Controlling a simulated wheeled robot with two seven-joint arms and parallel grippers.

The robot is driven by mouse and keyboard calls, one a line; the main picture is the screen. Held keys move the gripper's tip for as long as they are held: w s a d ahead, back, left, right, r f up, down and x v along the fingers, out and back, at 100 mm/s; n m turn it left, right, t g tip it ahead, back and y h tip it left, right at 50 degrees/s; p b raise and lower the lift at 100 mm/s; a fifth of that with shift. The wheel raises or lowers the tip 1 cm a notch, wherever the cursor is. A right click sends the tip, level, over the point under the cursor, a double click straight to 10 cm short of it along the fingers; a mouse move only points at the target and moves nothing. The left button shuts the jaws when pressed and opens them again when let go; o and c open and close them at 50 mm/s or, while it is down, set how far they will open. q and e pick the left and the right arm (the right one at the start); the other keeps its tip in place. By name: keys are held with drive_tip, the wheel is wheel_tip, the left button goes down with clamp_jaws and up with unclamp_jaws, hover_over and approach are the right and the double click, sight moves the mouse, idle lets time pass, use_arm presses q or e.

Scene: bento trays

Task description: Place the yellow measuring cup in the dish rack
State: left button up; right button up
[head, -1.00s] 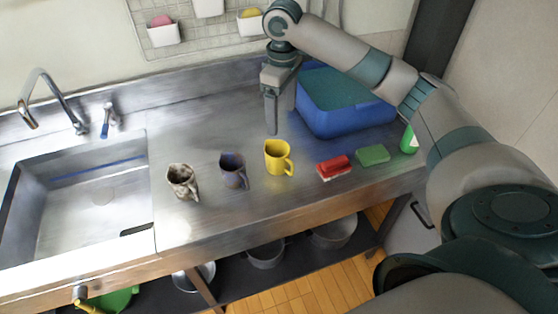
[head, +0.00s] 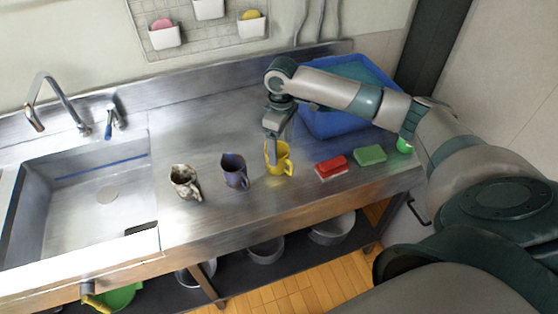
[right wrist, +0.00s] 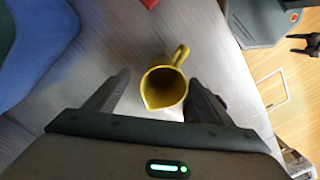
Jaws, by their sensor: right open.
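The yellow measuring cup (head: 283,162) stands upright on the steel counter, with its handle to the right. My right gripper (head: 274,152) is open and just above it, overlapping its left rim in the head view. In the right wrist view the cup (right wrist: 164,88) shows from above, its round mouth between the two open fingers of the gripper (right wrist: 158,95), with its handle pointing away. No grip on it shows. A blue bin (head: 335,122) stands at the back right of the counter; I cannot tell whether it is the dish rack. My left gripper is not in view.
A dark purple mug (head: 234,172) and a speckled mug (head: 184,183) stand left of the cup. A red brush or sponge (head: 331,167) and a green sponge (head: 370,155) lie to its right. The sink (head: 85,200) is at the left. The counter behind the mugs is clear.

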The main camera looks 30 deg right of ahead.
drive_tip(key=shift+s+a+f+p, duration=0.1)
drive_tip(key=shift+a+f+p, duration=0.1)
drive_tip(key=shift+f+p, duration=0.55)
wheel_tip(320, 180, down, 3)
drive_tip(key=shift+a+p, duration=0.15)
drive_tip(key=shift+p, duration=0.45)
drive_tip(key=shift+f, duration=0.35)
drive_tip(key=shift+c, duration=0.6)
drive_tip(key=c, duration=1)
